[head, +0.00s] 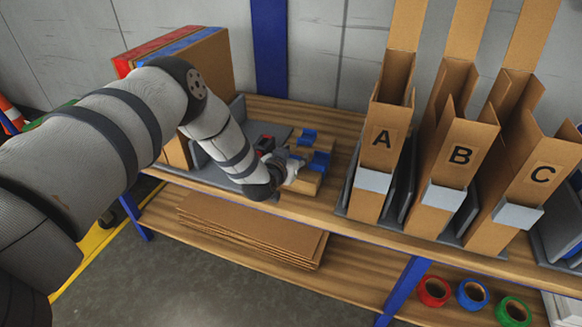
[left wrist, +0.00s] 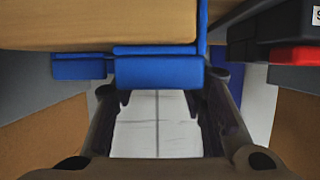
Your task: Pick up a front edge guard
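Blue edge guards sit on a tan wooden block on the bench; one (head: 309,136) is toward the back and another (head: 320,160) toward the right. In the left wrist view, a blue guard (left wrist: 160,71) lies along the near edge of the tan block (left wrist: 95,22), with a second blue piece (left wrist: 79,67) beside it on the left. My left gripper (head: 291,167) is at the left side of the block. Its fingers are spread (left wrist: 160,92), one near each end of the nearer guard. Whether they touch it is unclear. My right gripper is out of view.
Cardboard holders A (head: 381,137), B (head: 460,155) and C (head: 543,174) stand on the right. A black and red object (head: 264,144) is close behind my gripper. Flat cardboard (head: 250,230) and tape rolls (head: 472,293) lie on the lower shelf.

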